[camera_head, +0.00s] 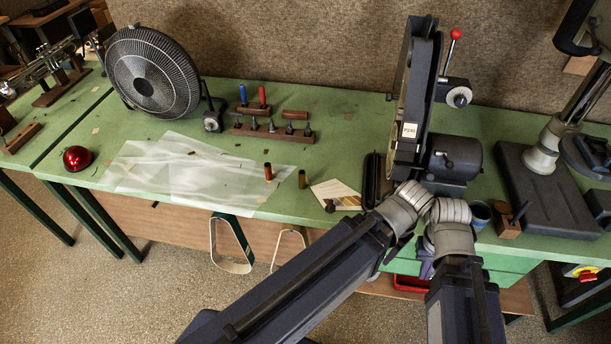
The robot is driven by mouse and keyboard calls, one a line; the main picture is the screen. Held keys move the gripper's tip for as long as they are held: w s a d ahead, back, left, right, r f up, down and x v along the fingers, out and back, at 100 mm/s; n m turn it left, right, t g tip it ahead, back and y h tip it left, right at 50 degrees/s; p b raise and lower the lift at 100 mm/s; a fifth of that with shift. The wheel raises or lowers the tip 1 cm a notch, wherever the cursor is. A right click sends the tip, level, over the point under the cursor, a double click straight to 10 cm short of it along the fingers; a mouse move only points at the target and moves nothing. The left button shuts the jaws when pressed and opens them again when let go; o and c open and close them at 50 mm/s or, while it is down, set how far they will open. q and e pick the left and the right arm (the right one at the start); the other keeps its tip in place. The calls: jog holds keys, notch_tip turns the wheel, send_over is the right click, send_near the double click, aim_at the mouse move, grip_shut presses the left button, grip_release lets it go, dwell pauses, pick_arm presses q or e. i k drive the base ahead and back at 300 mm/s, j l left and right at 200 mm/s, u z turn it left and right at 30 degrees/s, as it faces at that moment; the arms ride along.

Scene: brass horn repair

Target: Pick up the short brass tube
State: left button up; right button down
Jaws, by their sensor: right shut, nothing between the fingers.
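Two short upright tubes stand near the front of the green bench. One is a reddish copper-coloured tube (268,172) and the other a darker, olive-brass tube (302,179). I take the darker one as the short brass tube, but the colours are hard to judge. My right gripper (427,269) is partly hidden beside my arm links, at the bench's front edge below the grinder. It is shut and empty, well to the right of both tubes and touching neither. My left arm crosses from the lower left, and its gripper is hidden behind the arm links.
A belt grinder (409,110) stands behind my wrists. A tool rack (272,134) and a fan (152,76) stand behind.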

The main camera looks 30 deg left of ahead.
aim_at(300, 173)
jog(key=k+l+u, duration=0.1)
jog(key=l+u, duration=0.25)
jog(key=k+l+u, duration=0.15)
jog(key=u, duration=0.2)
